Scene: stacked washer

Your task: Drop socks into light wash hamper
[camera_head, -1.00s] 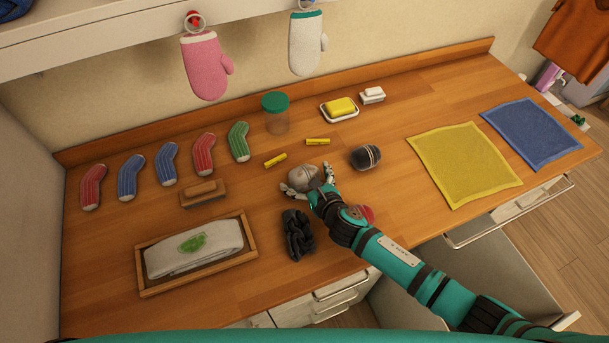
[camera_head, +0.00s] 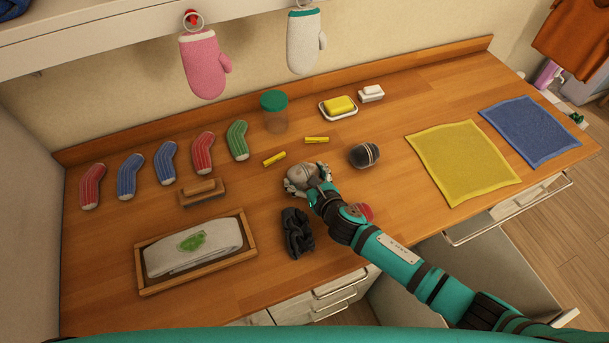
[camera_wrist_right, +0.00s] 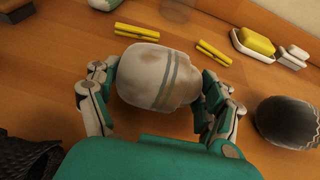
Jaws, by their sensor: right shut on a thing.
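My right gripper (camera_head: 309,187) is shut on a light, rounded sock bundle (camera_head: 301,172) with grey stripes, on or just above the wooden counter. In the right wrist view the bundle (camera_wrist_right: 158,78) sits between the two fingers. A dark striped sock bundle (camera_head: 365,155) lies on the counter just right of the gripper; it also shows in the right wrist view (camera_wrist_right: 288,122). A black crumpled item (camera_head: 297,233) lies in front of the gripper. A red item (camera_head: 363,210) is partly hidden by my right arm. No hamper can be made out. My left gripper is not in view.
Several single socks (camera_head: 166,163) lie in a row at the left. A brush (camera_head: 203,192), a wooden tray (camera_head: 195,280), yellow clips (camera_head: 275,159), a jar (camera_head: 274,112) and soap dishes (camera_head: 338,108) surround the work area. Yellow (camera_head: 463,162) and blue cloths (camera_head: 531,132) lie right.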

